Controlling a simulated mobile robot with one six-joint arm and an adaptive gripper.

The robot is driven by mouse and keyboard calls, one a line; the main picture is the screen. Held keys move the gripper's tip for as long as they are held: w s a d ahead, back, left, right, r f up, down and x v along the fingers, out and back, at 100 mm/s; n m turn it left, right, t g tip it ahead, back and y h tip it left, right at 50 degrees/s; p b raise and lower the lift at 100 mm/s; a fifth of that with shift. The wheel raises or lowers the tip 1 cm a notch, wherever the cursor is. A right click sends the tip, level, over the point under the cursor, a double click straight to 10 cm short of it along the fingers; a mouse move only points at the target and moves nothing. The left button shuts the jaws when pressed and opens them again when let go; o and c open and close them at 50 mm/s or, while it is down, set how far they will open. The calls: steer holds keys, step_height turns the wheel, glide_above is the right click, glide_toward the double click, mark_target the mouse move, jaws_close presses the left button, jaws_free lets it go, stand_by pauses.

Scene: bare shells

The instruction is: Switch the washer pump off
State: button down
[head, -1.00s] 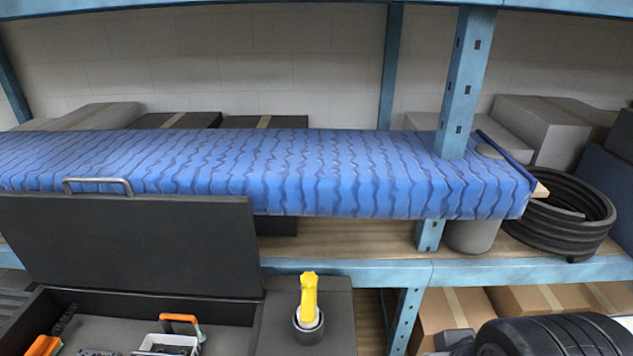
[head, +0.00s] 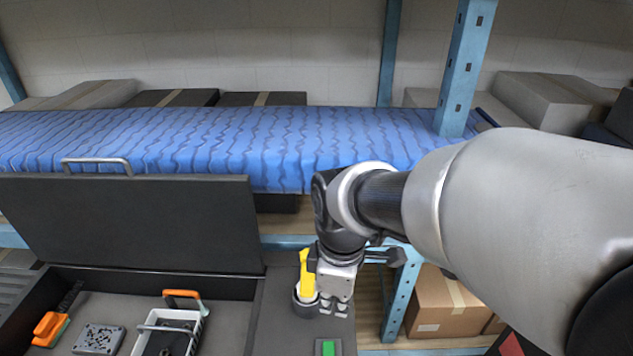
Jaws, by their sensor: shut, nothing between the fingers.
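A yellow lever (head: 306,275) stands up from a dark round collar with a white ring, on a dark grey panel (head: 283,330) beside an open box. My gripper (head: 334,311) is shut and empty, just right of the lever at the collar. It hides part of the lever, and I cannot tell whether they touch. A small green switch or light (head: 328,348) in a dark frame sits nearer on the same panel, cut by the picture's lower edge. No readable label shows which control is the washer pump's.
The box's raised black lid (head: 130,225) stands left of the panel. An orange tool (head: 50,328) and a white basket (head: 195,335) lie inside the box. A blue-covered shelf load (head: 200,140) is behind, and a blue post (head: 404,300) rises to the right.

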steer(key=a+f+n, duration=0.1)
steer(key=w+a+f+n, duration=0.1)
steer(key=shift+w+a+f+n+g, duration=0.1)
steer(key=shift+a+f+n+g, duration=0.1)
steer(key=shift+n+g, duration=0.15)
steer(key=shift+d+f, duration=0.1)
steer(key=shift+s+f, duration=0.8)
steer(key=shift+f, duration=0.35)
